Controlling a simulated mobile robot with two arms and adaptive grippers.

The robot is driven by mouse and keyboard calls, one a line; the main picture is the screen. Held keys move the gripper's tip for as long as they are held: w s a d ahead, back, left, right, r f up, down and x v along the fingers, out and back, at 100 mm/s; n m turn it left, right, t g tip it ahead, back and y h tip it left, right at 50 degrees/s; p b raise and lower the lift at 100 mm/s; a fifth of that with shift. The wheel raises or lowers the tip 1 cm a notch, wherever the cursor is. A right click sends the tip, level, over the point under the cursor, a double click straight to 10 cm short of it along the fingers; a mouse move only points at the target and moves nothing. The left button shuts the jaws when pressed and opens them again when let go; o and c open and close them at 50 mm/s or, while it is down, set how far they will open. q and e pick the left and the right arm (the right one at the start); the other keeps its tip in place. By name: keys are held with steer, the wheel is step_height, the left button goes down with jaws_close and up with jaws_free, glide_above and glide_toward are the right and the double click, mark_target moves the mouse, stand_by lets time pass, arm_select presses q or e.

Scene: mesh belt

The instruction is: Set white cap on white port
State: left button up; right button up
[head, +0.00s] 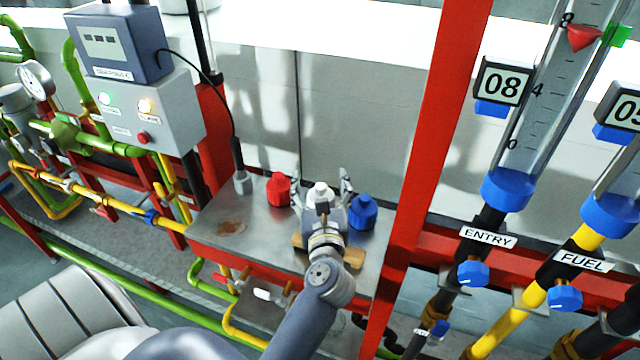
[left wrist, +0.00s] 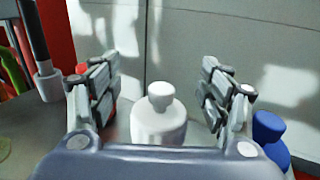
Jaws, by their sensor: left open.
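The white cap (head: 320,191) is a rounded body with a narrower knob on top. It stands upright on the steel bench top between a red piece and a blue one. My left gripper (head: 322,186) is open, with one finger on each side of the white cap. In the left wrist view the white cap (left wrist: 159,122) is between the two spread fingers (left wrist: 160,92), with a visible gap on both sides. Its lower part is hidden behind the gripper body. I cannot make out a separate white port. My right gripper is not in view.
A red piece (head: 278,189) stands left of the gripper and a blue piece (head: 362,212) close on its right. A metal socket with a black cable (head: 242,182) is at the bench's left. A red post (head: 432,130) rises at the right.

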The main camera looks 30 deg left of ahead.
arm_select(q)
steer(key=shift+f, duration=0.15)
step_height(320, 180, up, 10)
stand_by(0.4)
stand_by(0.5)
